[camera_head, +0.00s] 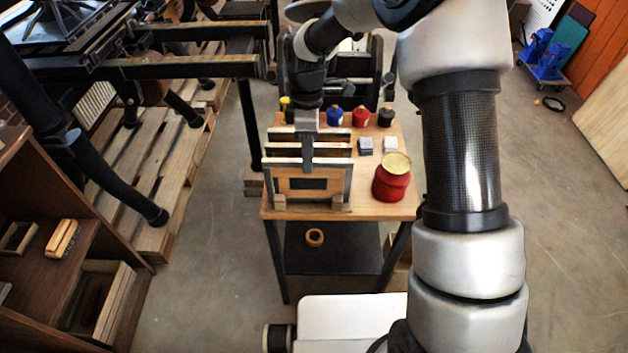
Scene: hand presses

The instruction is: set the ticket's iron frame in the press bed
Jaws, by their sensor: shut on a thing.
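Several upright frames stand one behind another in a wooden rack (281,202) on a small table. The front frame (345,179) has a grey metal rim, with wood and a dark block inside. The frames behind it show mostly as top edges (345,150). My gripper (308,160) reaches down from above, shut at the top edges of these frames. I cannot tell for sure which frame it holds. A large black hand press (190,66) with long rails stands at the left. No ticket can be made out.
On the table (385,209) are a red tin (391,180), small grey blocks (390,145) and several colored ink pots (361,117). A dark machine (370,75) stands behind. A brown shelf (95,240) is at lower left, pallets (150,165) under the press.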

